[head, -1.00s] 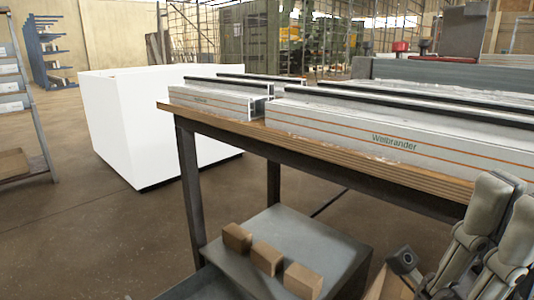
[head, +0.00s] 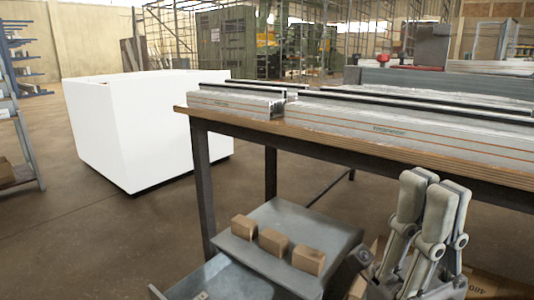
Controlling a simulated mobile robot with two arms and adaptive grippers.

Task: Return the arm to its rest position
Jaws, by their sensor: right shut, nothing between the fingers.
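My right gripper (head: 428,198) is at the lower right in the head view, its grey fingers pointing up. It is shut and empty, in front of the workbench (head: 395,158) and below the level of its top. Short and long metal profiles lie on the bench: a short one (head: 235,104) at the left end and a long one (head: 400,132) beside it. My left gripper does not show.
Wooden blocks (head: 273,241) sit on a grey metal cabinet top (head: 310,232) below the bench. A large white box (head: 150,125) stands on the floor behind at left. A shelf rack (head: 22,140) is at the left edge. Open floor lies at the lower left.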

